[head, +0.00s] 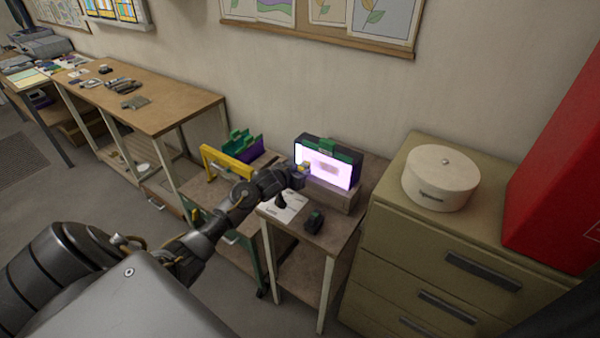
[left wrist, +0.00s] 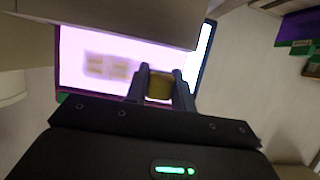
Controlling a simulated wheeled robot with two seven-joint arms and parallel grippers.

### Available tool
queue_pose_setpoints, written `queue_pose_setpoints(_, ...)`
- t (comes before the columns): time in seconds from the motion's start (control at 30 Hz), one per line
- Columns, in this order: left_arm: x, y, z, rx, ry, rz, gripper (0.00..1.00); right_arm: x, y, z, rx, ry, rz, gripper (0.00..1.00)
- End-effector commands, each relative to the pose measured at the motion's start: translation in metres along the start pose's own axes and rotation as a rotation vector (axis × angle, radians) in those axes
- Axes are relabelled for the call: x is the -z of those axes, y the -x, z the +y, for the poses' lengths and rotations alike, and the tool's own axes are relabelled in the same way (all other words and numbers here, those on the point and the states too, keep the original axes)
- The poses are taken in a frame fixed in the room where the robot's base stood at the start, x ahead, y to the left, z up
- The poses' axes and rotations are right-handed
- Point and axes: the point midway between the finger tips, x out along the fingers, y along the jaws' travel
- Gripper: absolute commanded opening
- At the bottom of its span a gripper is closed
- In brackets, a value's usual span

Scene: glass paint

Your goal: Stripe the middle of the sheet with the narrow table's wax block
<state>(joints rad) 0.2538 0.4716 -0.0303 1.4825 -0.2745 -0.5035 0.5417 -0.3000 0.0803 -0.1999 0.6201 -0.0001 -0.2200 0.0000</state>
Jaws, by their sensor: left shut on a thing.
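The sheet (head: 335,174) glows pale pink-violet in a dark frame with a green clamp on top, standing upright on the narrow table (head: 328,240). It also fills much of the left wrist view (left wrist: 85,45), with faint yellowish marks left of the gripper. My left gripper (head: 300,174) is shut on a yellow wax block (left wrist: 159,86) between its fingertips. The block is in front of the sheet's left part in the head view. I cannot tell whether it touches the sheet. My right gripper is not in view.
A small dark green-topped object (head: 315,221) and a paper (head: 285,206) lie on the narrow table. A yellow handle-like frame (head: 222,162) and a green and purple item (head: 240,146) are to the left. A drawer cabinet (head: 450,240) with a round white box (head: 440,180) stands right.

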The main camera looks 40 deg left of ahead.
Motion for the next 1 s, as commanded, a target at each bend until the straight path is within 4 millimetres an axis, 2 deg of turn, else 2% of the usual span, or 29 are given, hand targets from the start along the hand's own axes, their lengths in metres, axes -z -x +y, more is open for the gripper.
queue_pose_setpoints(0.43, 0.0, -0.001, 0.0, 0.0, 0.0, 0.001, 0.02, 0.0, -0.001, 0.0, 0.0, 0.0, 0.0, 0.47)
queue_pose_setpoints(1.0, 0.004, -0.011, 0.0, 0.001, 0.0, 0.001, 0.02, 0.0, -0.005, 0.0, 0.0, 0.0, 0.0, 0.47)
